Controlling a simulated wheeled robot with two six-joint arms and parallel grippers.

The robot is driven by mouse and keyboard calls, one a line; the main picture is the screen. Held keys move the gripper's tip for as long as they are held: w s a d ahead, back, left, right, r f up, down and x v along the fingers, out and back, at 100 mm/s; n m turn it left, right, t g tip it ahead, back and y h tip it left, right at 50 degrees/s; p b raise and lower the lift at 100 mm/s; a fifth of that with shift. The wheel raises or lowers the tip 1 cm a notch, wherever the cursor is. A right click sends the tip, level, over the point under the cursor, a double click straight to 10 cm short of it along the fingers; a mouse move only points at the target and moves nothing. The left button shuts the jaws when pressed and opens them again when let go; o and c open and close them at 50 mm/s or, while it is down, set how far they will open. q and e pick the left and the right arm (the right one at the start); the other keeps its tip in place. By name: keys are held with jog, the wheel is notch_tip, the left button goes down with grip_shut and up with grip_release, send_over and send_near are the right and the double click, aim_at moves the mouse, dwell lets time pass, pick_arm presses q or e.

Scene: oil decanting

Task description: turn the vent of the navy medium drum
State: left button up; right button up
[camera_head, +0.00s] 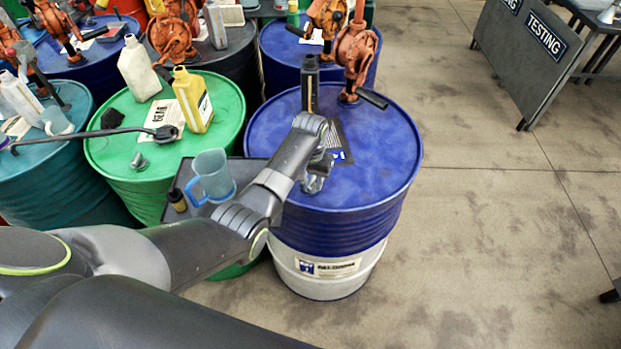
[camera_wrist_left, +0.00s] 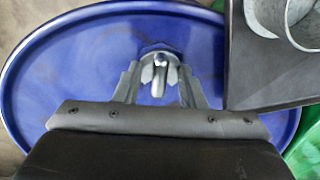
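The navy medium drum (camera_head: 375,165) is the blue drum with a white lower band, standing in the middle of the head view. Its blue top also fills much of the left wrist view (camera_wrist_left: 60,75). The vent (camera_wrist_left: 158,70) is a small metal fitting with a wing-like handle near the drum's rim. My left gripper (camera_head: 316,180) is low over the near left part of the drum top. In the left wrist view its fingers (camera_wrist_left: 158,82) are apart, one on each side of the vent. Contact with the vent cannot be told. The arm hides the vent in the head view.
An orange hand pump (camera_head: 356,55) and a dark bottle (camera_head: 310,85) stand at the drum's back. A clear jug (camera_head: 211,175) stands on a dark stand to the left. A green drum (camera_head: 110,155) is beyond it.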

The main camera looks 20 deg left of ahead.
pick_arm(q)
jog(key=shift+c, duration=0.3)
grip_shut()
jog(key=n+p, duration=0.2)
jog(key=n, duration=0.1)
jog(key=shift+d+r+p, duration=0.1)
jog(key=shift+r+p, duration=0.1)
jog(key=shift+p, duration=0.1)
jog(key=n+p, duration=0.2)
jog(key=n, duration=0.2)
jog(key=shift+d+f+n, duration=0.1)
jog(key=shift+n, duration=0.3)
jog(key=n, duration=0.4)
jog(key=shift+w+n+p, duration=0.2)
jog(key=shift+n+p, duration=0.1)
jog(key=n, duration=0.5)
jog(key=shift+w, duration=0.15)
jog(key=shift+n, duration=0.4)
